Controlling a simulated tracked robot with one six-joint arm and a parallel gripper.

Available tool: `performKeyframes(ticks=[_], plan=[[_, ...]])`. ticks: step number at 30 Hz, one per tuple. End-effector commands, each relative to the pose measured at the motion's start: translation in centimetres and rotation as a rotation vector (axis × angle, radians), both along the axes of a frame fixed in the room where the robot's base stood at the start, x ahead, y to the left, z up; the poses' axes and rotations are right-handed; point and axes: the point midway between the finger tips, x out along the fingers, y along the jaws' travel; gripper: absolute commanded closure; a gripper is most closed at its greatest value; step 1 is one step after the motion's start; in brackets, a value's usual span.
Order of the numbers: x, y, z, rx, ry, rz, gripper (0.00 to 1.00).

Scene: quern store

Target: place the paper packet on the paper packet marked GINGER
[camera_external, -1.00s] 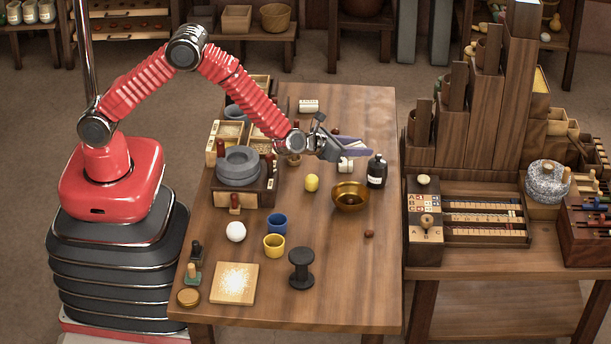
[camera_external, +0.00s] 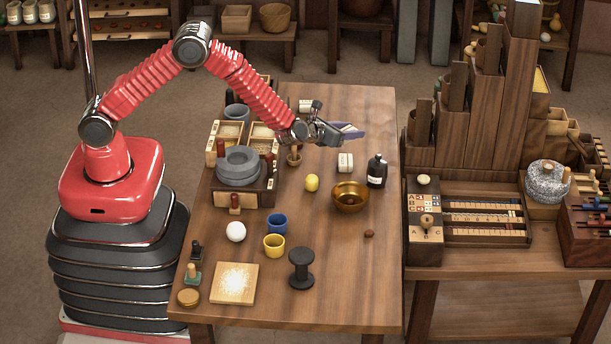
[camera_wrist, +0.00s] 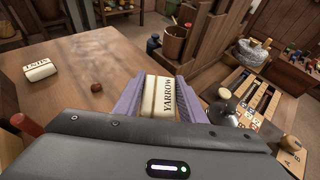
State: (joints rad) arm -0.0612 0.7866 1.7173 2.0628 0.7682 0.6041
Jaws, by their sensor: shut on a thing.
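My gripper (camera_external: 350,132) is shut on a pale paper packet (camera_wrist: 161,97) whose label reads YARROW. In the wrist view the packet stands between the two purple fingers; in the external view it is hardly visible at the gripper. The gripper is in the air over the back part of the wooden table. One pale packet (camera_external: 345,162) lies on the table just below the gripper in the picture, and another (camera_external: 309,106) lies farther back. The wrist view shows a labelled packet (camera_wrist: 40,70) at left, its lettering upside down. I cannot clearly read GINGER on any packet.
A black bottle (camera_external: 377,171) and a brass bowl (camera_external: 350,197) stand right of and in front of the nearer packet. A yellow ball (camera_external: 312,183) lies left of the bowl. A grey stone quern (camera_external: 239,167) is at left. The table's right back is clear.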

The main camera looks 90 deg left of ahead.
Motion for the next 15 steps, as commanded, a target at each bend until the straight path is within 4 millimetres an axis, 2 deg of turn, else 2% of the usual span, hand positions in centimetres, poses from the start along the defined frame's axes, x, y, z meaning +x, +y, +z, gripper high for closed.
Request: performKeyframes(ticks=[3, 6, 15], plan=[[0.0, 0.0, -2.3, 0.000, 0.004, -0.001, 0.85], [0.0, 0.0, -3.5, 0.000, 0.002, 0.001, 0.85], [0.0, 0.0, -4.1, -0.001, -0.001, 0.000, 0.85]])
